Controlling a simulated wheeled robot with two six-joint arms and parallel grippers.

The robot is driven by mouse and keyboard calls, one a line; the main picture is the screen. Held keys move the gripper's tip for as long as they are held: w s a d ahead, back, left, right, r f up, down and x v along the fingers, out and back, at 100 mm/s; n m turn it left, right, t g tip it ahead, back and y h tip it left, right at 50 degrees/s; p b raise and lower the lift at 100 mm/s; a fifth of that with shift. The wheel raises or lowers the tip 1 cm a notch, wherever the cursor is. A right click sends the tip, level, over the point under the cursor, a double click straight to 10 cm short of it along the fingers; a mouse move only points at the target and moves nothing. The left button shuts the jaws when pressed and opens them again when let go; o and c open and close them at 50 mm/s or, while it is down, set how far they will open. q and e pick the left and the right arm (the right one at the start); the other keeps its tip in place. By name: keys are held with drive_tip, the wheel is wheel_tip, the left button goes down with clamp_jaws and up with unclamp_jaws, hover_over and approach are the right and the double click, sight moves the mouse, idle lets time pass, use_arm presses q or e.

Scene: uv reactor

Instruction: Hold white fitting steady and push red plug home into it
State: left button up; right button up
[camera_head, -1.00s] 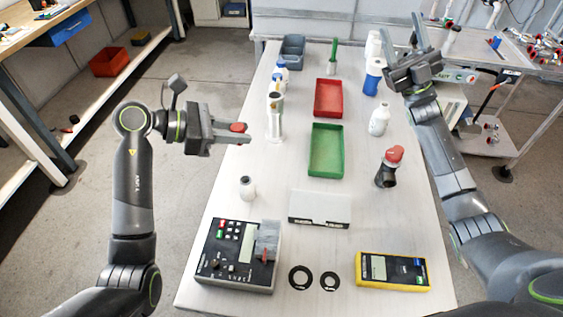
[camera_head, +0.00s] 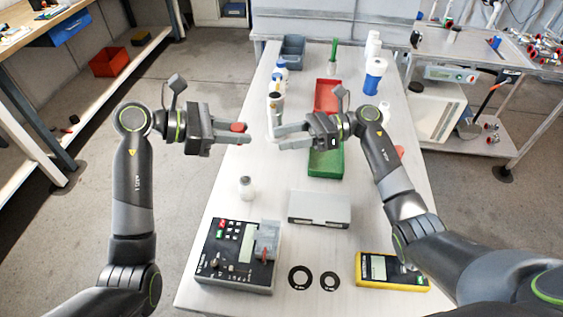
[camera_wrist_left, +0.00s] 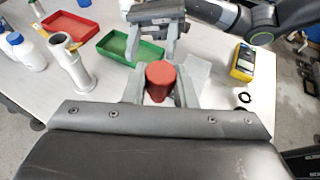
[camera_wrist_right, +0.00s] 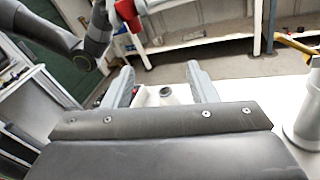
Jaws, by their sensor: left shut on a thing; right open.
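The red plug (camera_head: 238,127) is held between the fingers of my left gripper (camera_head: 243,134), above the table's left edge. It shows as a red cylinder in the left wrist view (camera_wrist_left: 160,78). A small white fitting (camera_head: 246,187) with an open greyish top stands upright on the table, nearer than both grippers. It shows small between my right fingers in the right wrist view (camera_wrist_right: 167,96), apart from them. My right gripper (camera_head: 280,138) is open and empty, pointing left towards my left gripper, with a gap between them.
A tall white pipe piece (camera_wrist_left: 68,60) stands just behind the gap between the grippers. A red tray (camera_head: 328,95) and a green tray (camera_head: 325,165) lie mid-table. A control box (camera_head: 232,258), a white box (camera_head: 320,207) and a yellow meter (camera_head: 375,268) lie nearer.

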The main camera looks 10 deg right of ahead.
sight(241, 185)
drive_tip(key=f+n+h, duration=0.1)
drive_tip(key=f, duration=0.1)
drive_tip(key=s+a+f+n+h, duration=0.1)
drive_tip(key=f, duration=0.1)
drive_tip(key=a+f+n+g+h, duration=0.1)
drive_tip(key=f+n, duration=0.1)
drive_tip(key=f, duration=0.1)
drive_tip(key=shift+s+h, duration=0.2)
drive_tip(key=shift+h, duration=0.2)
drive_tip(key=shift+a+f, duration=0.15)
drive_tip(key=shift+f, duration=0.1)
drive_tip(key=x, duration=1.1)
drive_tip(key=shift+s+a+f, duration=0.15)
drive_tip(key=shift+s+a, duration=0.05)
drive_tip(key=shift+a, duration=0.1)
drive_tip(key=shift+c, duration=0.4)
drive_tip(key=c, duration=1)
drive_tip(key=o, duration=1.1)
drive_tip(key=shift+d, duration=0.1)
